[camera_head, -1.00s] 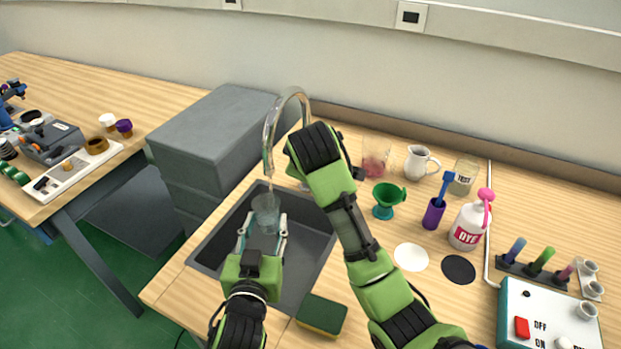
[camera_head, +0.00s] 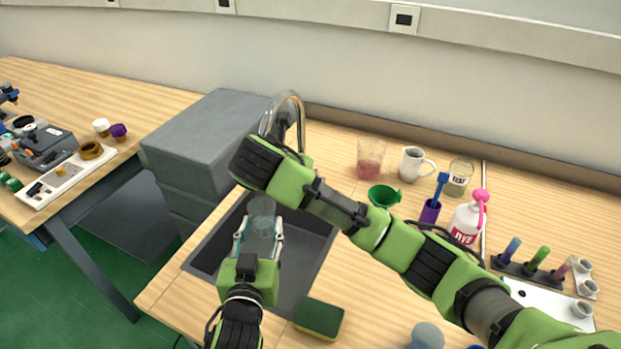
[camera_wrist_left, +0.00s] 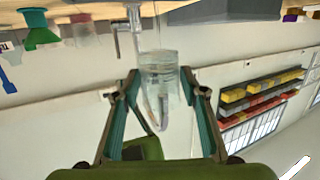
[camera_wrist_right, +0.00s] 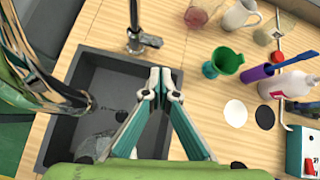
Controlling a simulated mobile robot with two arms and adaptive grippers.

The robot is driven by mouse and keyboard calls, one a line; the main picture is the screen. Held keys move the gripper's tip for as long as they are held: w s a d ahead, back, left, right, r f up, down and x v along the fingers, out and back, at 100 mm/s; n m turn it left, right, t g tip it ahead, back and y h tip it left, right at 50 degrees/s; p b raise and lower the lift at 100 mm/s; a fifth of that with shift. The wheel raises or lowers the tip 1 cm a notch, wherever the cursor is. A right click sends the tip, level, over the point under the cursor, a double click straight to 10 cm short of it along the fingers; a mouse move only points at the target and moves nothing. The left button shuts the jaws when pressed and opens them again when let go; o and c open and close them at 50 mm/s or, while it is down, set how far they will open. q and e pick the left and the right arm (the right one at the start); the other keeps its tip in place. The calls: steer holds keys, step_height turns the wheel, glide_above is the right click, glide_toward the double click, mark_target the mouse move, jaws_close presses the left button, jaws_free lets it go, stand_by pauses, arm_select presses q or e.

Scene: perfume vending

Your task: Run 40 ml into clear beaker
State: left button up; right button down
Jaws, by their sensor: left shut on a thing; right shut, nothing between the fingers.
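The clear beaker (camera_head: 262,208) is held by my left gripper (camera_head: 259,232) over the sink (camera_head: 311,245), below the spout of the metal tap (camera_head: 290,98). In the left wrist view the beaker (camera_wrist_left: 160,70) stands between the fingers, which are shut on it. Its fill level is hard to read. A faint clear vertical streak shows above it. My right gripper (camera_wrist_right: 160,82) is shut and empty in the right wrist view, above the sink's edge and apart from the tap's base and lever (camera_wrist_right: 143,40). In the head view my right arm hides its own fingers and part of the tap.
Right of the sink stand a pink-tinted glass (camera_head: 370,158), a white jug (camera_head: 412,163), a green funnel (camera_head: 384,195), a purple holder (camera_head: 430,211) and a dye bottle (camera_head: 467,220). A sponge (camera_head: 319,318) lies at the sink's front. Grey blocks (camera_head: 205,135) stand to the left.

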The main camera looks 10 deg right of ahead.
steer(key=x, duration=0.9)
steer(key=shift+w+f, duration=0.2)
steer(key=shift+f, duration=0.05)
steer(key=shift+d+r, duration=0.1)
steer(key=shift+d, duration=0.05)
